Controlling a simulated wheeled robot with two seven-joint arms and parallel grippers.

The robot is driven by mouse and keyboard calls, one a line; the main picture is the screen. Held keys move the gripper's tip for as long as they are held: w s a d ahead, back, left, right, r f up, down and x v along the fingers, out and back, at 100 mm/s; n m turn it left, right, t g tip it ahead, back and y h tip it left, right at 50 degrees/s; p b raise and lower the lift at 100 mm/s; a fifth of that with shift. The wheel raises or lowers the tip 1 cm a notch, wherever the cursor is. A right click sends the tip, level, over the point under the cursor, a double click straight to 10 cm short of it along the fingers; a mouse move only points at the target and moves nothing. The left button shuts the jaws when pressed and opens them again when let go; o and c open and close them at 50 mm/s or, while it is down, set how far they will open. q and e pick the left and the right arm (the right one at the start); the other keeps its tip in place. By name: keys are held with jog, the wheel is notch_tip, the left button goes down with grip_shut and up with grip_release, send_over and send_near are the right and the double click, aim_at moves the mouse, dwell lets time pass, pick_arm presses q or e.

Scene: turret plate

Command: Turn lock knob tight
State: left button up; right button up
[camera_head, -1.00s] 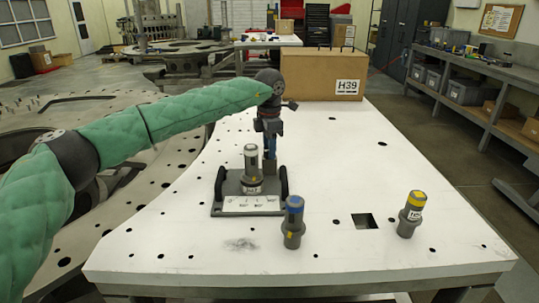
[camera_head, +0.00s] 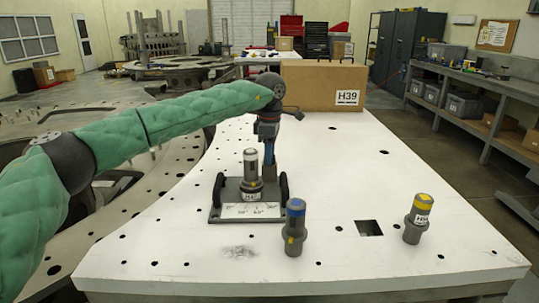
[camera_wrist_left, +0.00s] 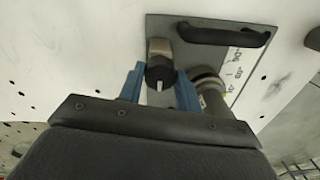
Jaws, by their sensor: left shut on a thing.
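The grey turret plate fixture (camera_head: 216,213) lies on the white table, with a scale strip and black handles. It also shows in the left wrist view (camera_wrist_left: 215,62). A grey cylinder with a white top (camera_head: 250,165) stands upright on it. The lock knob (camera_wrist_left: 160,72), dark with a white mark on its face, sits at the fixture's rear right. My left gripper (camera_wrist_left: 160,88) is shut on the knob, one blue finger on each side. In the head view the gripper (camera_head: 269,158) points down behind the cylinder, and its fingertips are partly hidden. My right gripper is not in view.
A blue-topped cylinder (camera_head: 294,228) and a yellow-topped cylinder (camera_head: 418,219) stand in front and to the right. A square hole (camera_head: 368,228) lies between them. A cardboard box marked H39 (camera_head: 318,86) stands at the back. The right half of the table is mostly clear.

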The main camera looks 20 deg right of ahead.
pick_arm(q)
jog(key=shift+r, duration=0.1)
jog(key=o, duration=1)
jog(key=shift+r, duration=0.45)
notch_tip(320, 180, up, 6)
jog(key=shift+w+r+b, duration=0.1)
jog(key=shift+r+b, duration=0.1)
jog(key=shift+b, duration=0.35)
jog(key=shift+r, duration=0.2)
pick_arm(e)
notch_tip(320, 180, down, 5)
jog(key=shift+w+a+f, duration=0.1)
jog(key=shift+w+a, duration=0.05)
